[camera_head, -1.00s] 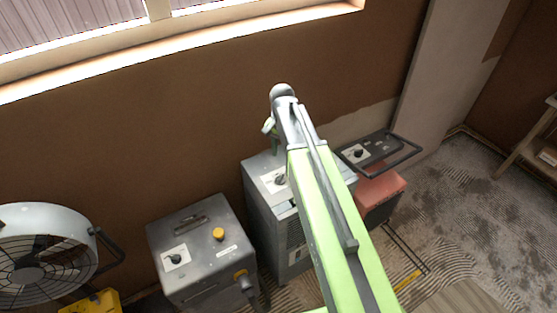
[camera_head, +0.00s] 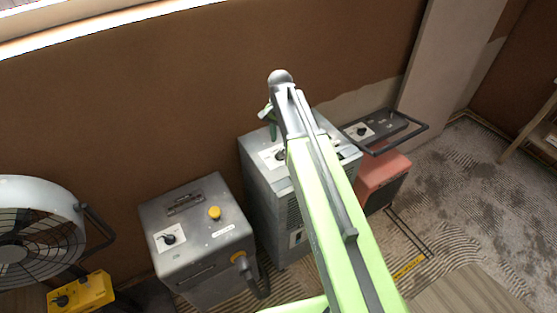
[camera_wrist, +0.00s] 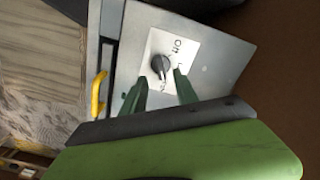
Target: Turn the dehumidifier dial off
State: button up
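The grey upright cabinet with side vents (camera_head: 258,190), which appears to be the dehumidifier, stands against the brown wall. Its top carries a white label plate (camera_wrist: 190,48) with a dark round dial (camera_wrist: 160,66). The dial has a light pointer bar; "Off" is printed beside it. In the head view the dial (camera_head: 281,155) is partly hidden by my arm. My gripper (camera_wrist: 160,78) is open, with its two green fingers apart near the dial's near side, one toward each side of it. Whether they touch the dial I cannot tell. My gripper also shows above the cabinet in the head view (camera_head: 270,116).
A grey box with a yellow button (camera_head: 190,250) and its own dial stands to the left. A large fan (camera_head: 35,232) with a yellow control box (camera_head: 82,292) is farther left. A red unit with a black handle (camera_head: 380,180) stands to the right.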

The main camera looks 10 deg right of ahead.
aim_at(280, 152)
notch_tip(280, 152, down, 7)
jog(key=b, duration=0.5)
jog(key=shift+r, duration=0.15)
jog(key=shift+c, duration=0.2)
grip_shut()
